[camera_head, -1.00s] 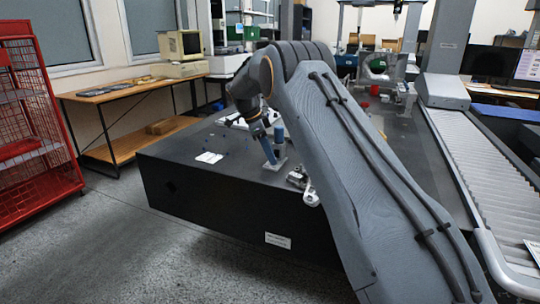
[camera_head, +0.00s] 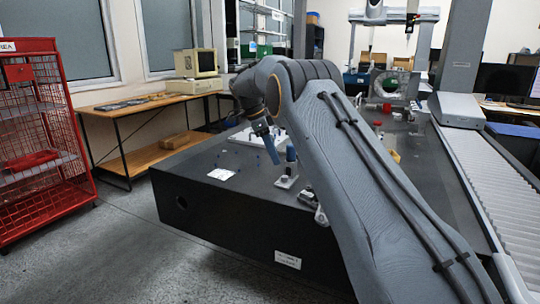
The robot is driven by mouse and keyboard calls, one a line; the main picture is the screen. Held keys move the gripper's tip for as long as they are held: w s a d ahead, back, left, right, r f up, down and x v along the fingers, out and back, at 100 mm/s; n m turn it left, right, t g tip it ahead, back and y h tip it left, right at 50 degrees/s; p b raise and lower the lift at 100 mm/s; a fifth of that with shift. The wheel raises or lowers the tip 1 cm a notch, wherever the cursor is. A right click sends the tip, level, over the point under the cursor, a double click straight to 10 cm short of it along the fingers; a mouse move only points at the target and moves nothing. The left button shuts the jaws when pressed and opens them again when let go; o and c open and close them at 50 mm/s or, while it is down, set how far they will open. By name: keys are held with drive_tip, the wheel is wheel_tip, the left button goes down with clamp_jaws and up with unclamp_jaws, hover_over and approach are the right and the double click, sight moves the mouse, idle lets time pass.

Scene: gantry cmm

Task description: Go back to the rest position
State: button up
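My gripper (camera_head: 268,146) hangs at the end of my bent arm, over the front left part of the dark granite table. Its blue fingers point down, and I cannot make out whether they are apart or together. A blue cylinder on a small metal base (camera_head: 287,181) stands just right of the fingers. I see no object clearly held. My grey forearm hides much of the table's middle.
A bellows-covered rail (camera_head: 495,185) runs along the right. A red wire cage (camera_head: 40,150) and a wooden desk (camera_head: 135,106) stand left. Floor between is clear.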

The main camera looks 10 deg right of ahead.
drive_tip(key=s+a+r+n+y, duration=0.1)
drive_tip(key=s+a+r+n, duration=0.15)
drive_tip(key=s+n, duration=0.6)
drive_tip(key=s+a+r+n+y, duration=0.2)
drive_tip(key=s+a+n, duration=0.15)
drive_tip(key=s, duration=1.05)
drive_tip(key=s+f+n+y, duration=0.1)
drive_tip(key=s+f+n, duration=0.35)
drive_tip(key=s, duration=0.85)
drive_tip(key=s+f+n+y, duration=0.1)
drive_tip(key=s+f+n, duration=0.3)
drive_tip(key=s, duration=1)
drive_tip(key=d+r+m+p, duration=0.1)
drive_tip(key=d+r+p, duration=0.7)
drive_tip(key=p, duration=0.6)
drive_tip(key=shift+s+d+r+t+h+p, duration=0.25)
drive_tip(key=shift+s+r+t+h+p, duration=0.05)
drive_tip(key=shift+s+r+p, duration=0.05)
